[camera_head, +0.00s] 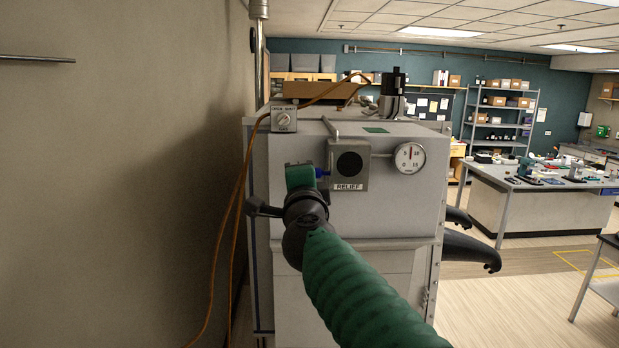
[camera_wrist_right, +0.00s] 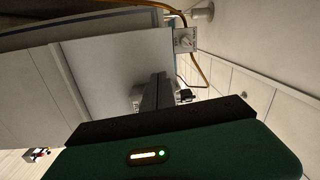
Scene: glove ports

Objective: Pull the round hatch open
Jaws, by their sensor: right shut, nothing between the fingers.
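No round hatch can be made out in either view; my arm and gripper cover part of the front of the pale grey cabinet (camera_head: 400,213). My right gripper (camera_wrist_right: 158,80) is shut and empty, its dark fingers together in the right wrist view, pointing toward a pale cabinet surface (camera_wrist_right: 105,65). I cannot tell whether they touch it. In the head view its green body (camera_head: 299,177) is just left of the RELIEF box (camera_head: 349,164), and the fingers are hidden. My left gripper is not in view.
A round gauge (camera_head: 410,157) sits right of the RELIEF box. Black gloves (camera_head: 466,248) stick out from the cabinet's right side. An orange cable (camera_head: 240,190) hangs along the left, near a beige wall (camera_head: 110,190). A lab bench (camera_head: 540,205) stands right, with open floor before it.

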